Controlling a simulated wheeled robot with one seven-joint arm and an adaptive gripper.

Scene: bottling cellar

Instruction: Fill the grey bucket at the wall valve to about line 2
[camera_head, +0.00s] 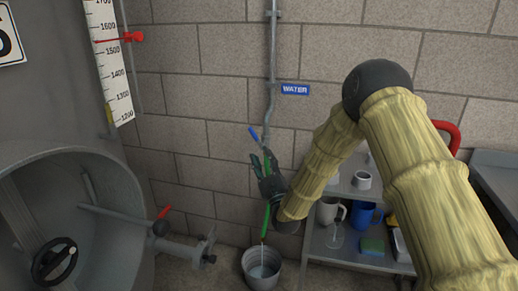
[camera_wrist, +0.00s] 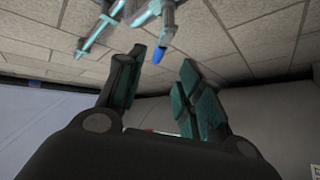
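The grey bucket (camera_head: 247,275) stands upright on the floor below the wall valve. A thin pale stream runs down into it from the lower end of a green hose (camera_head: 265,222). The bucket's inside looks pale; its lines and water level are too small to read. The valve's blue lever (camera_head: 254,134) sits on the wall pipe (camera_head: 272,60), slanting up to the left. Its blue tip (camera_wrist: 159,55) also shows in the wrist view, beyond the fingertips. My gripper (camera_head: 260,162) is just below the lever, its fingers apart and seemingly empty; it also shows in the wrist view (camera_wrist: 156,62).
A blue WATER sign (camera_head: 295,90) is on the block wall. A shelf cart (camera_head: 345,262) with mugs and a sponge stands right, behind my arm. A large grey tank (camera_head: 50,110) with an open round hatch and a red-handled valve (camera_head: 164,212) stands left.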

